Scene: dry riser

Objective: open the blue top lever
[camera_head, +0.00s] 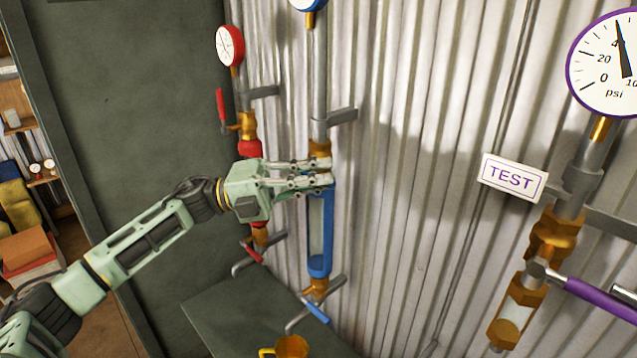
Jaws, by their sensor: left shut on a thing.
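The blue column's sight glass (320,235) has a blue frame and hangs upright on a grey pipe, with brass fittings (319,150) above it. My left gripper (330,174) reaches in from the left at the top of this glass, just below the upper brass fitting. Its fingers are shut on the blue top lever, which they almost wholly hide, so its angle cannot be told. The blue lower lever (316,312) shows below the glass, tilted down to the right. My right gripper is not in view.
A red column with a gauge (230,46) and red lever (221,106) stands close on the left. A purple lever (600,300), a TEST sign (513,178) and a large gauge (606,62) are at right.

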